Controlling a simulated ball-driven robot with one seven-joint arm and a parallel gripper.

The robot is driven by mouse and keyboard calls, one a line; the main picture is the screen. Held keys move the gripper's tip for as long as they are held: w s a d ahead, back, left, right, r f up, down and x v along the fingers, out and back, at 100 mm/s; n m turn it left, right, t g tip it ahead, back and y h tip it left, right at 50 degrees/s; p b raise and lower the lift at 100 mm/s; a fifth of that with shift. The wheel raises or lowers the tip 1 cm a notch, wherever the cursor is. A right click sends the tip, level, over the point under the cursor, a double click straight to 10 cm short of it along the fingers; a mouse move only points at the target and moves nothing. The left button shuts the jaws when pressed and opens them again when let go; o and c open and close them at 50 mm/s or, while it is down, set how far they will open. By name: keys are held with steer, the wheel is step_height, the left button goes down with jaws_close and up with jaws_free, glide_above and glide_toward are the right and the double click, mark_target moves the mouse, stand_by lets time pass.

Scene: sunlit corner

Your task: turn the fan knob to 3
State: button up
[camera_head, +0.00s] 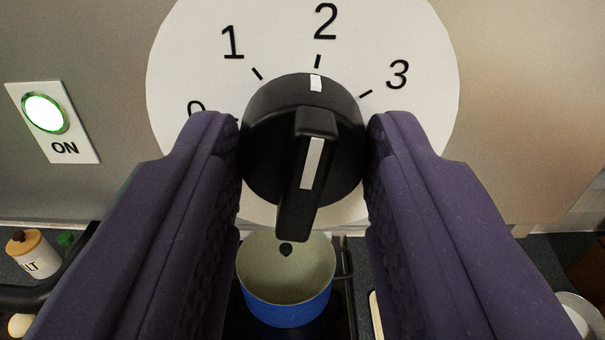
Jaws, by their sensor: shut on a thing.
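The black fan knob (265,150) sits on a round white dial plate (420,40) marked 0, 1, 2 and 3. The white mark on the knob's rim points up at the 2 tick, slightly left of it. The 3 tick is further round to the right. A raised grip bar with a white stripe crosses the knob's face. My gripper (303,140) has one purple finger on each side of the knob and is shut on it. The fingers partly cover the knob's sides and the 0 on the plate.
A white panel with a green-ringed, lit ON button (44,113) is on the wall at left. Below, a blue pot (287,310) stands on the dark stove. A salt jar (34,256) stands at lower left. A pale round object (582,313) is at lower right.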

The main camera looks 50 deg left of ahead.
steer(key=m+p, duration=0.1)
steer(key=m, duration=0.3)
steer(key=shift+m, duration=0.3)
steer(key=m+p, duration=0.1)
steer(key=m, duration=0.3)
steer(key=shift+f, duration=0.1)
steer(key=shift+m, duration=0.3)
steer(key=o, duration=1)
steer(key=shift+o, duration=0.2)
steer(key=b+v, duration=0.1)
steer(key=v, duration=0.7)
